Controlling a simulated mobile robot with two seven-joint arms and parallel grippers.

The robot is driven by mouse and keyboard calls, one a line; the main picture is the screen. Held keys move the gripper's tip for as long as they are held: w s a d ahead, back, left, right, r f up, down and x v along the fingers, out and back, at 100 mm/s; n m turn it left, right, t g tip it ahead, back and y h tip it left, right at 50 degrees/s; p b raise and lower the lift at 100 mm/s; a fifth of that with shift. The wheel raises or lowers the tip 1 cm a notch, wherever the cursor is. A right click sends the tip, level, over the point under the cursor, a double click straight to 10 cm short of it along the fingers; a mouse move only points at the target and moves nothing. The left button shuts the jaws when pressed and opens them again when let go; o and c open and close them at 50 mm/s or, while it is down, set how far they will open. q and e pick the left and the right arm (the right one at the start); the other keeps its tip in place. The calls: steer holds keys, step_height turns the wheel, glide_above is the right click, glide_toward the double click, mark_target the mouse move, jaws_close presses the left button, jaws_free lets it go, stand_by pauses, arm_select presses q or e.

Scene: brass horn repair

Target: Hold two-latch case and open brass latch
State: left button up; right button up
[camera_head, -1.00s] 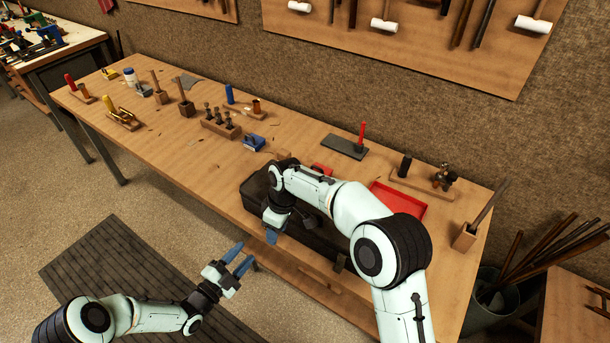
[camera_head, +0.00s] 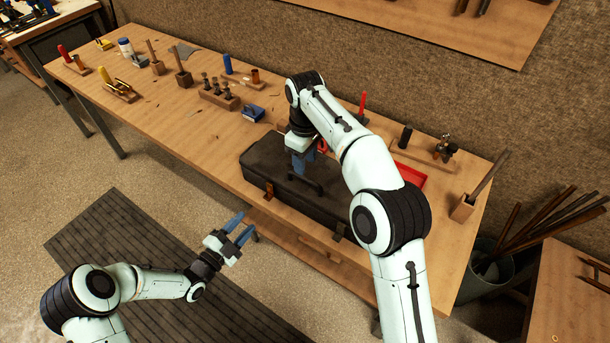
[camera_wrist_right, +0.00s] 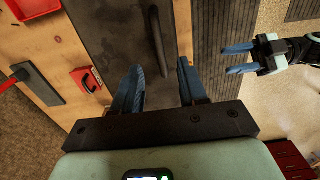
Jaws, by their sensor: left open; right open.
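The dark two-latch case (camera_head: 262,166) lies shut on the workbench near its front edge. One brass latch (camera_head: 268,191) shows on its front face at the left; a second, darker latch (camera_head: 338,231) shows further right. A black handle (camera_head: 305,180) is on the lid. My right gripper (camera_head: 302,172) is open, above the case lid, with its blue fingers pointing down. In the right wrist view its fingers (camera_wrist_right: 161,85) are apart over the lid (camera_wrist_right: 112,30), near the handle (camera_wrist_right: 157,42). My left gripper (camera_head: 242,232) is open and empty, in front of the bench and left of the case.
A red tray (camera_head: 411,176) lies behind the case at the right, partly hidden by my right arm. A blue-topped block (camera_head: 252,112) and a wooden rack of dark pegs (camera_head: 218,97) stand behind left.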

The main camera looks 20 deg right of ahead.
mark_target(305, 179)
step_height(305, 179, down, 8)
steer(key=shift+f, duration=0.25)
jaws_close()
stand_by(1.4)
